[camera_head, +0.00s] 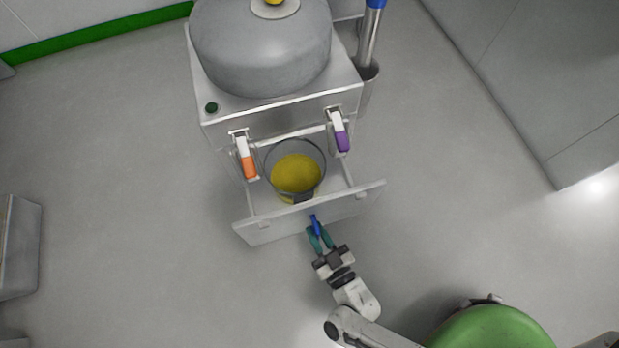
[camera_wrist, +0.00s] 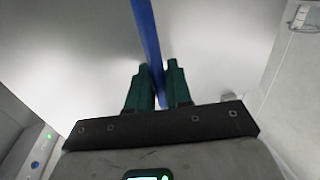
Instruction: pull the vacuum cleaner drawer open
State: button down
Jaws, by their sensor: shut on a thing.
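The vacuum cleaner (camera_head: 262,58) is a grey rounded drum on a pale box body. Its drawer (camera_head: 270,229) stands pulled out toward me in the head view, with its front panel clear of the body. A clear round container (camera_head: 296,172) with yellow contents sits inside the drawer. A blue handle (camera_head: 315,224) is at the middle of the drawer front, and it also shows as a blue bar in the wrist view (camera_wrist: 145,35). My gripper (camera_head: 318,235) has its green fingers shut on the blue handle. The wrist view shows the fingers (camera_wrist: 156,82) on either side of the bar.
An orange-tipped latch (camera_head: 246,160) and a purple-tipped latch (camera_head: 341,136) hang from the body above the drawer. A blue-and-silver pipe (camera_head: 371,35) stands at its right side. A green rounded thing (camera_head: 492,330) is at the lower right. Floor is clear left and right of the drawer.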

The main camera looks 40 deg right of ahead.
jog(key=s+a, duration=0.2)
jog(key=s, duration=0.4)
jog(key=shift+s, duration=0.1)
jog(key=c, duration=1.2)
grip_release()
